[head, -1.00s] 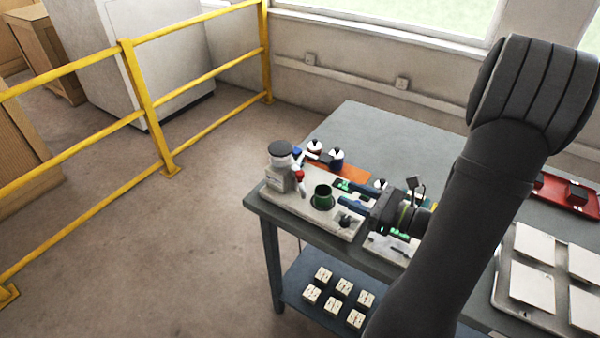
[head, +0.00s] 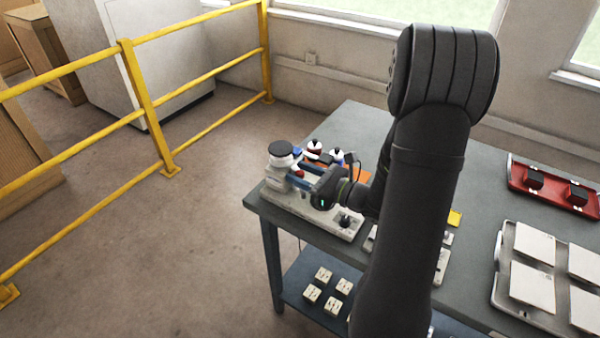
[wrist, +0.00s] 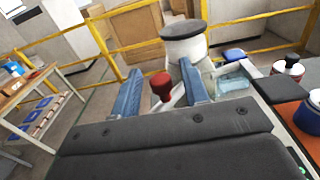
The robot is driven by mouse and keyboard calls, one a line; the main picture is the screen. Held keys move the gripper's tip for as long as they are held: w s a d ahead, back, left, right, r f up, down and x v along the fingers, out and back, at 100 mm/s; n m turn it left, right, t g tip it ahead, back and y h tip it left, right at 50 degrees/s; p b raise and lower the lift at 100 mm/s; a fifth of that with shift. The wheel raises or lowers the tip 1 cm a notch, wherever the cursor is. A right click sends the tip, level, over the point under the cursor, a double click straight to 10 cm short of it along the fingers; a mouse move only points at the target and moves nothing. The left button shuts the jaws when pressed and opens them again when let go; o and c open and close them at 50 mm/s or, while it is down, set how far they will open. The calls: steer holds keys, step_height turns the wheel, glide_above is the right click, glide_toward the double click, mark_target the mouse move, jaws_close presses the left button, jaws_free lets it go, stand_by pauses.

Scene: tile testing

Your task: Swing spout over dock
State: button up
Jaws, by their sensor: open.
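The dispenser (head: 281,160), a white body with a black lid, stands at the left corner of the table; it also shows in the wrist view (wrist: 185,47). A pale spout arm with a red knob (wrist: 161,84) extends from its side toward my gripper. My gripper (head: 294,177) is open. In the wrist view its two blue fingers (wrist: 160,78) stand either side of the red knob, with visible gaps. The pale base plate (head: 333,228) lies under the dispenser. I cannot tell which part is the dock; the gripper hides the middle of the plate.
A red-banded bottle (head: 314,148) and a blue-banded bottle (head: 337,156) stand behind the gripper near an orange mat (wrist: 292,128). A black knob (head: 346,221) rises from the plate. A tray of white tiles (head: 505,300) and a red tray (head: 520,183) are at right.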

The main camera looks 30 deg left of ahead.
steer(key=shift+a, duration=0.35)
steer(key=shift+c, duration=0.4)
jaws_close()
steer(key=shift+w+d+g, duration=0.1)
steer(key=shift+g, duration=0.2)
steer(key=shift+w+d+n+g+h, duration=0.2)
steer(key=shift+w+n+g+h, duration=0.5)
steer(key=shift+n+g, duration=1)
steer(key=shift+w+d+n+g+h, duration=0.35)
steer(key=shift+n+g+h, duration=0.8)
steer(key=shift+g, duration=1.1)
steer(key=shift+w+d+n+g+h, duration=0.1)
steer(key=shift+w+n+g+h, duration=0.6)
steer(key=shift+n+g, duration=1.05)
steer(key=shift+g, duration=0.3)
